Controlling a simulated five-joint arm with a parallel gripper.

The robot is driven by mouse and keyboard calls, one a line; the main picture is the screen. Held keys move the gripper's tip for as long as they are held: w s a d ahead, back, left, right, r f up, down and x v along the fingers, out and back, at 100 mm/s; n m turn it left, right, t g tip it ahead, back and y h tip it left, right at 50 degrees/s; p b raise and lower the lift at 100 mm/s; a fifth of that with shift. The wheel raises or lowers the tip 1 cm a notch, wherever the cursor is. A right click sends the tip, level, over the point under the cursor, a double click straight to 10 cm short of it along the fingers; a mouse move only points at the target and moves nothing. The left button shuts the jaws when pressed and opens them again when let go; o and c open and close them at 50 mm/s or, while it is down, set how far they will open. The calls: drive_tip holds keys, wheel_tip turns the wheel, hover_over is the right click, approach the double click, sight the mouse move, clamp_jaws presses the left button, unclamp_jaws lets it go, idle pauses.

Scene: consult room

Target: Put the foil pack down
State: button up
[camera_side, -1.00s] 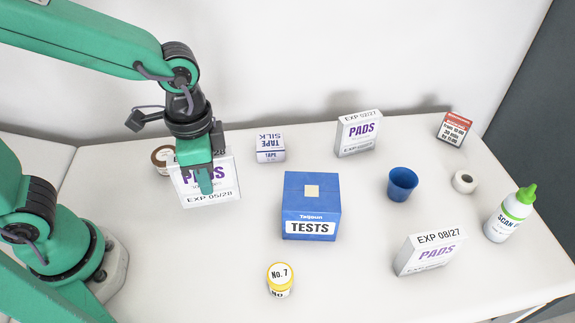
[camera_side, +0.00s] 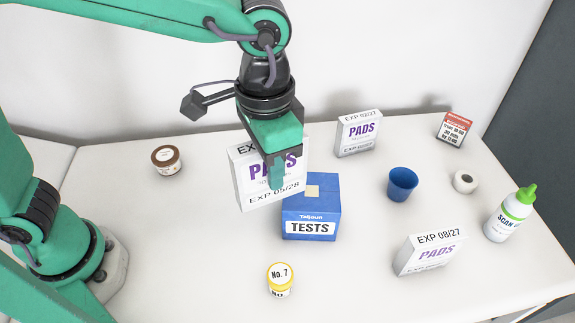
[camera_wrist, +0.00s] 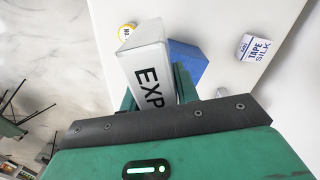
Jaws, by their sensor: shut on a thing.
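My gripper (camera_side: 276,176) is shut on a white pack (camera_side: 251,178) printed PADS and EXP 05/28. The pack is in the air, upright and slightly tilted, and overlaps the left rear of the blue TESTS box (camera_side: 326,211) in the side view. I cannot tell whether they touch. In the wrist view the pack (camera_wrist: 149,62) sits between my fingers with its EXP end towards me, and the blue box (camera_wrist: 190,62) shows beyond it. A small beige square (camera_side: 312,191) lies on the blue box's top, partly hidden by the pack's edge.
Another PADS pack (camera_side: 357,135) stands behind right, and one (camera_side: 428,253) at the front right. A blue cup (camera_side: 401,184), white roll (camera_side: 465,181), bottle (camera_side: 508,215), yellow-lidded jar (camera_side: 280,279) and brown jar (camera_side: 166,159) stand around. The table's left front is clear.

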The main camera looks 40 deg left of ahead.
drive_tip(key=d+r+n, duration=0.1)
drive_tip(key=d+r, duration=0.2)
drive_tip(key=d, duration=0.3)
hover_over(311, 191)
wheel_tip(311, 191, down, 7)
drive_tip(key=shift+f, duration=1.85)
drive_tip(key=shift+f, duration=0.2)
drive_tip(key=o, duration=1)
drive_tip(key=shift+r, duration=0.15)
wheel_tip(311, 191, up, 12)
drive_tip(key=shift+r, duration=0.1)
